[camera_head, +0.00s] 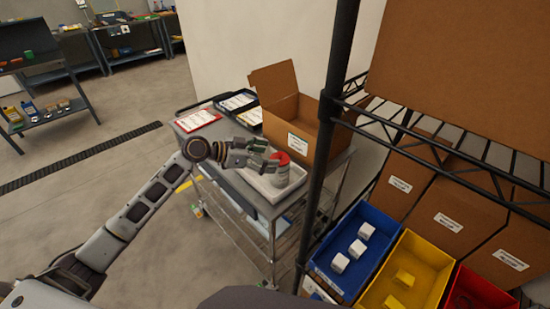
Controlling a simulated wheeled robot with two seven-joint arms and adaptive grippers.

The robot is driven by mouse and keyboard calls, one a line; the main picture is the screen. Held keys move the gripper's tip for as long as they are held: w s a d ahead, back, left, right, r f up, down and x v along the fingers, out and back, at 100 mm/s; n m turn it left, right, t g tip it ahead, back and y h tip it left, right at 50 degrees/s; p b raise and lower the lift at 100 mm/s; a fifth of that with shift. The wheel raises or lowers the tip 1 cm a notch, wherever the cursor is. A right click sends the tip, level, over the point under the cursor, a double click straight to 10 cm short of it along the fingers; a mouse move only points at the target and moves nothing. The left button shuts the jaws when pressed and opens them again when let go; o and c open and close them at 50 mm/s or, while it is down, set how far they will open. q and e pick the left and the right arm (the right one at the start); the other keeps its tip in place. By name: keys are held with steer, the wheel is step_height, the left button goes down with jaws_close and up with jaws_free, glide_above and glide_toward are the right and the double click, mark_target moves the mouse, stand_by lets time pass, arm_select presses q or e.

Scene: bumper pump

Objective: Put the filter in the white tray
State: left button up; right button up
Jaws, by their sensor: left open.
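The filter (281,176) is a grey-white cylinder with a red top. It stands upright in the white tray (268,191), toward the tray's right side, on top of a grey cart. My left gripper (272,161) is open, just left of the filter's upper part and above the tray. The fingertips overlap the filter's edge in the view, and I cannot tell whether they touch it. My right gripper is not in view.
An open cardboard box (290,110) stands behind the tray on the cart. A red-edged clipboard (198,121) and black trays (238,101) lie farther back. A black shelf post (326,140) rises close on the right, with blue (350,250) and yellow (418,268) bins beside it.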

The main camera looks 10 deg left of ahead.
arm_select(q)
steer(key=b+v, duration=0.1)
steer(key=v, duration=0.6)
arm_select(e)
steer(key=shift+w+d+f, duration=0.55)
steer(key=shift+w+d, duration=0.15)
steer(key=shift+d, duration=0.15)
arm_select(q)
steer(key=shift+s+a, duration=0.1)
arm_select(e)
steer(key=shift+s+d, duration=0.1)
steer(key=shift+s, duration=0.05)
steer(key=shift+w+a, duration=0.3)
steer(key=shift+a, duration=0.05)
